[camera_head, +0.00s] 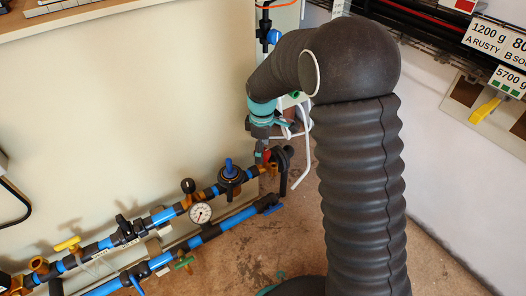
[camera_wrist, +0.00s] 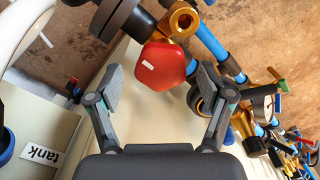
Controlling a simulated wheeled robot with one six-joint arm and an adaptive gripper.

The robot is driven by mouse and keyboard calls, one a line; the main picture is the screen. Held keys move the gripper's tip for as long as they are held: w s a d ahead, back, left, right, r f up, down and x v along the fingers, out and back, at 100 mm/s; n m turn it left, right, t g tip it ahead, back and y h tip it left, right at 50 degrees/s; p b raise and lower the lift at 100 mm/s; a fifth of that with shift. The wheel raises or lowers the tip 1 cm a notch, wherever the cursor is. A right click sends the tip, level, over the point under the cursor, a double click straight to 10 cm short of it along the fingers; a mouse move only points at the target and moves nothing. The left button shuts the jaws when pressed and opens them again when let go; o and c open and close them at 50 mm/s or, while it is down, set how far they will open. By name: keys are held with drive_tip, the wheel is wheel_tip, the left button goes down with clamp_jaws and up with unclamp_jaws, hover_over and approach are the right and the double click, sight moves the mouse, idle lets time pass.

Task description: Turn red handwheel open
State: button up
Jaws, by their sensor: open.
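The red handwheel (camera_wrist: 161,66) is a rounded red knob with a small white mark, in the upper middle of the wrist view. It sits beside a brass fitting (camera_wrist: 182,20) on the blue pipe. My gripper (camera_wrist: 161,78) is open, with one grey finger pad on each side of the handwheel in the picture. I see no clear contact, and the depth between pads and handwheel is hard to tell. In the head view only a small red part of the handwheel (camera_head: 267,156) shows at the right end of the pipe run, just below my gripper (camera_head: 261,143).
A pressure gauge (camera_head: 200,213), a blue-handled valve (camera_head: 229,172), a yellow handle (camera_head: 68,244) and a green handle (camera_head: 184,262) line the pipes to the left. Brown floor is open at the lower right.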

drive_tip(key=shift+f, duration=0.25)
drive_tip(key=c, duration=1.2)
drive_tip(key=shift+o, duration=0.2)
